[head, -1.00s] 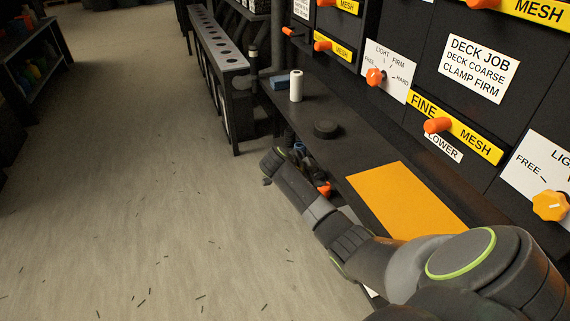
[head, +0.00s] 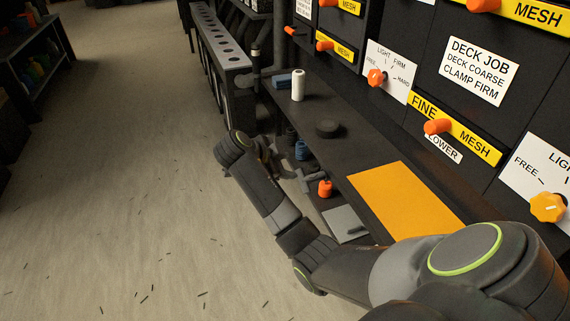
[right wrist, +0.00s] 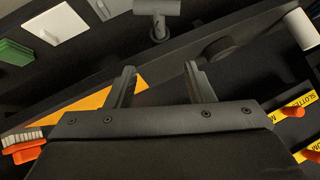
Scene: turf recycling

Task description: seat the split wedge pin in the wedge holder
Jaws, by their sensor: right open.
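My right gripper (right wrist: 162,82) is open in the right wrist view, with nothing between its fingers. In that view a grey T-shaped piece (right wrist: 157,8) with a short stem stands beyond the fingertips, apart from them. It also seems to show on the lower shelf in the head view (head: 312,183). I cannot tell whether it is the split wedge pin or part of the wedge holder; neither is otherwise clearly recognisable. In the head view my right arm reaches out over the floor beside the bench, and its wrist partly hides the gripper. My left gripper is not in view.
The bench (head: 345,155) carries an orange sheet (head: 405,198), a black puck (head: 327,129), a white cylinder (head: 297,86) and a blue block (head: 281,82). A lower shelf holds an orange item (head: 325,189) and a grey plate (head: 344,222). A rack with holes (head: 222,45) stands behind. The floor is open.

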